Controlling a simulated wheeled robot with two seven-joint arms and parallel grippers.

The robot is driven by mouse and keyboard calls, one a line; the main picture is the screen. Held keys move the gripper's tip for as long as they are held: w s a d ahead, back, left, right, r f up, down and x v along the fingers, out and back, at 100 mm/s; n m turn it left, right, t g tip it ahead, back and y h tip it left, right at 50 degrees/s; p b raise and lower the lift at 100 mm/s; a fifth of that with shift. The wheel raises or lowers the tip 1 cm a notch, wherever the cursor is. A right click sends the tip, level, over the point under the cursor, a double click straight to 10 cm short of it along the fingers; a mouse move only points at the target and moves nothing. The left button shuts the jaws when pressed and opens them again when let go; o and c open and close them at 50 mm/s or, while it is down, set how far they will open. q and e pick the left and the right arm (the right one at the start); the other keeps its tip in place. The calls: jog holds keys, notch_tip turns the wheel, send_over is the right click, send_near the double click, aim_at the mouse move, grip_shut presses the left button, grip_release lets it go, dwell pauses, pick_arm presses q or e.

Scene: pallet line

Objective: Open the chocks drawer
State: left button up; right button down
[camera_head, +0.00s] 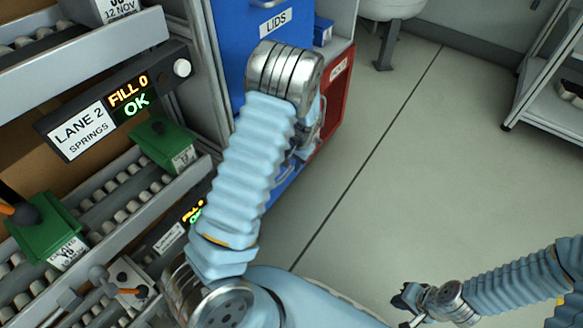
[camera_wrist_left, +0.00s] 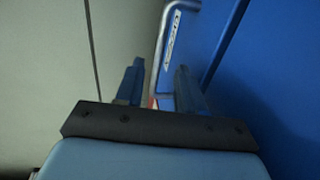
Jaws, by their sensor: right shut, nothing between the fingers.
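A blue cabinet front (camera_head: 236,40) at the top of the head view carries a label reading LIDS; a blue panel (camera_wrist_left: 262,70) also fills the right of the left wrist view. There, a metal bar handle (camera_wrist_left: 160,48) stands beside a small label (camera_wrist_left: 173,38) too blurred to read. I cannot make out the word chocks. My left gripper (camera_wrist_left: 160,66) is open, its fingers apart on either side of the line toward the handle, with no visible grip. In the head view my arm mostly hides it. My right gripper (camera_head: 404,300) is shut and empty, low over the floor.
A red open bin (camera_head: 336,92) with a small label adjoins the cabinet. Roller lanes with green boxes (camera_head: 163,143) and a LANE 2 sign (camera_head: 82,130) stand at left. A grey rack (camera_head: 548,80) is at upper right. The middle floor (camera_head: 420,170) is clear.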

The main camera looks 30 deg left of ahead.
aim_at(290, 170)
pick_arm(q)
jog(key=shift+a+f, duration=0.15)
jog(key=shift+f, duration=0.7)
jog(key=shift+a+f, duration=0.15)
jog(key=shift+f, duration=0.65)
jog(key=shift+c, duration=0.5)
grip_shut()
